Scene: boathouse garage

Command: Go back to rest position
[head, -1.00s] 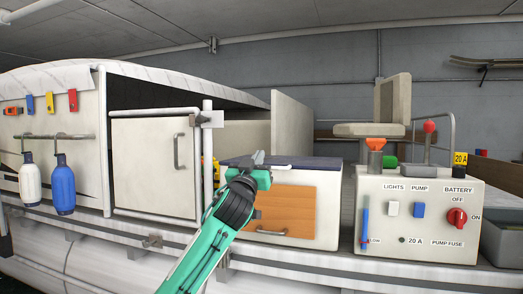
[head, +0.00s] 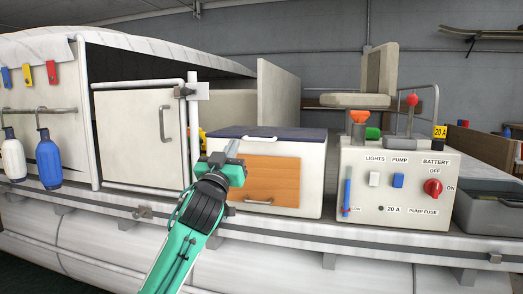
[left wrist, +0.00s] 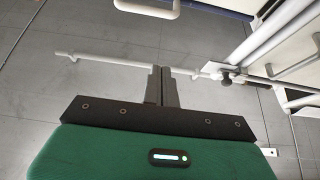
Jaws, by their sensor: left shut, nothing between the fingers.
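My left gripper (head: 232,150) is raised in front of the boat's white box with the wooden drawer front (head: 271,184). Its two fingers are together with nothing between them. The left wrist view also shows the shut fingers (left wrist: 164,86), with grey floor behind them. My left arm comes up from the bottom in green and black. My right gripper is in neither view.
The white cabinet door (head: 138,137) stands left of my gripper, beside a vertical white post (head: 193,120). The control panel (head: 393,185) with switches and a red knob is to the right. A white and a blue bottle (head: 48,162) hang at the far left.

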